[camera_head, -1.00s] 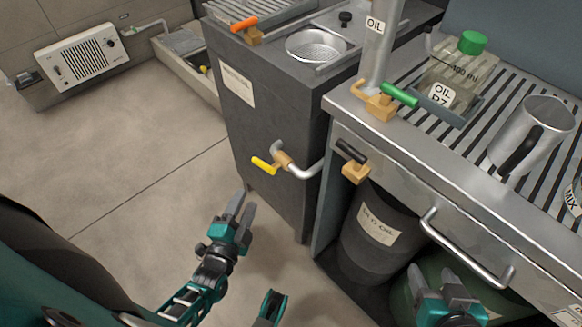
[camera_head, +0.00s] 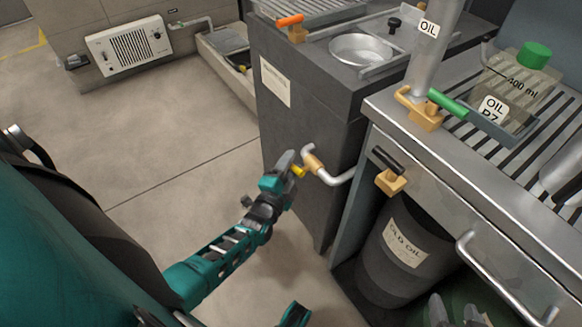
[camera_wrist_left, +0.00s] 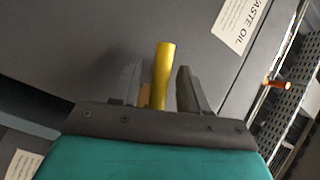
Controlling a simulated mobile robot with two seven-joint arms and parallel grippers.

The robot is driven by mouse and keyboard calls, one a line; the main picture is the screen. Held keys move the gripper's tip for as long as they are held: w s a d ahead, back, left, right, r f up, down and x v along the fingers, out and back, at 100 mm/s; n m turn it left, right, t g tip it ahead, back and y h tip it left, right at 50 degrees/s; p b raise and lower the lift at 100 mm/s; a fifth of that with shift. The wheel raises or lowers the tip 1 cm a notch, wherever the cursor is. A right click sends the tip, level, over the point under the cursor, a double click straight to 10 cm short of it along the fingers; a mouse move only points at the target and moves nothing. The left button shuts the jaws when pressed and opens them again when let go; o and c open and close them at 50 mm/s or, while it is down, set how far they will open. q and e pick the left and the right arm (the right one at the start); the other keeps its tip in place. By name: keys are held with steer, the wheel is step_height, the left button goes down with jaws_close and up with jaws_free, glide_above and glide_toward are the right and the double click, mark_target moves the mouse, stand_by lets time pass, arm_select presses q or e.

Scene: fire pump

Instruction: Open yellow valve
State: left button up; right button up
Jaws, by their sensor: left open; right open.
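The yellow valve handle (camera_head: 299,171) sits on a brass valve body (camera_head: 313,163) at the end of a bent silver pipe on the dark cabinet's side. My left gripper (camera_head: 286,163) is at the handle and partly hides it in the head view. In the left wrist view the yellow handle (camera_wrist_left: 164,75) stands between the two open fingers of my left gripper (camera_wrist_left: 160,88), with a gap to the right finger; contact with the left finger cannot be told. My right gripper (camera_head: 453,312) shows only its fingertips at the bottom edge, below the steel bench.
The dark cabinet (camera_head: 305,130) carries an orange-handled valve (camera_head: 290,20). The steel bench (camera_head: 440,160) has green-handled (camera_head: 446,103) and black-handled (camera_head: 388,160) valves. An old oil drum (camera_head: 390,270) stands under it. The floor at left is clear.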

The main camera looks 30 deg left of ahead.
arm_select(q)
steer(key=shift+w, duration=0.1)
steer(key=shift+c, duration=0.2)
jaws_close()
stand_by(0.5)
